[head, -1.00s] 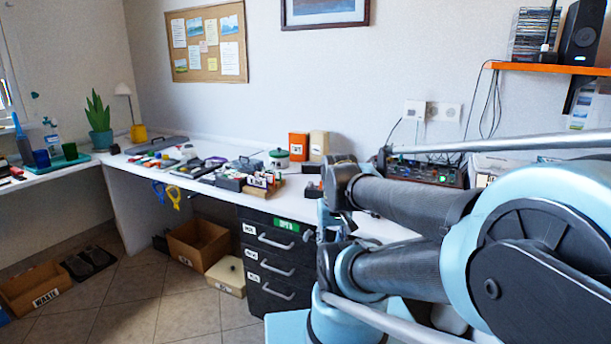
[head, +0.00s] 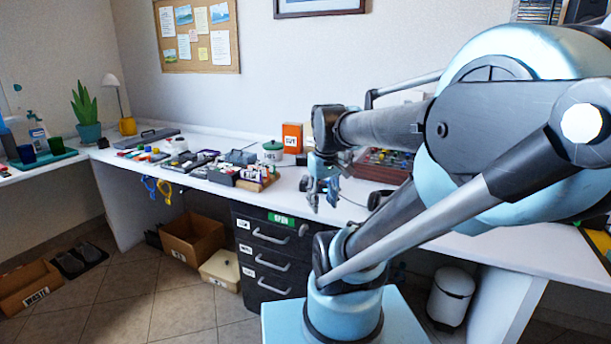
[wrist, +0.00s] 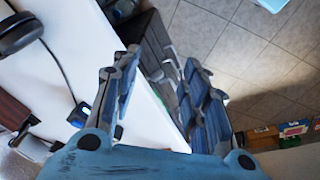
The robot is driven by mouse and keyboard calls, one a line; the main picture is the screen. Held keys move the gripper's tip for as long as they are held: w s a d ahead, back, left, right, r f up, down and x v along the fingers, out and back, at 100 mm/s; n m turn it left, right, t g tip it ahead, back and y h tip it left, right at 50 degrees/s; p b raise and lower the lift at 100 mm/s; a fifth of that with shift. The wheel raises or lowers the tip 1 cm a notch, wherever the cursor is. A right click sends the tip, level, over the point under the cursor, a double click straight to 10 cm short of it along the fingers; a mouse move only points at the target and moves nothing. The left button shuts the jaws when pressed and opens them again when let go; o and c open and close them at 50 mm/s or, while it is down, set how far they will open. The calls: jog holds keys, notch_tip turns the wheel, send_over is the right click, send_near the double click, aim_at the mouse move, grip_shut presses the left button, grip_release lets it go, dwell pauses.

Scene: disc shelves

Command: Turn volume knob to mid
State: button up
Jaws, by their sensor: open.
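A dark device with a panel of small controls (head: 386,158) sits on the desk behind my arm. My arm hides much of it, and I cannot make out a volume knob. My gripper (head: 323,203) is open and empty, pointing down near the desk's front edge, to the left of and nearer than the device. In the wrist view my gripper's (wrist: 158,85) two blue fingers are spread apart, with the white desk edge and dark drawers beyond them. No knob is clear in the wrist view.
A black headphone-like object with a cable (wrist: 20,32) lies on the desk (wrist: 85,55). Dark drawers (head: 270,240) stand below the gripper. An orange box (head: 292,138), a lidded pot (head: 273,151) and several small items crowd the desk to the left. The desk's right front is clear.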

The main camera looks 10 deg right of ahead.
jog(key=w+r+n+g, duration=0.1)
jog(key=w+r+n, duration=0.2)
jog(key=w+r, duration=0.3)
jog(key=w+r+n, duration=0.2)
jog(key=w+r, duration=0.2)
jog(key=w, duration=0.4)
notch_tip(320, 180, up, 3)
jog(key=n, duration=0.5)
send_over(306, 178)
jog(key=w, duration=0.2)
jog(key=shift+g, duration=0.4)
jog(key=f, duration=1.6)
jog(key=shift+s+f, duration=0.3)
jog(key=shift+f, duration=0.1)
grip_shut()
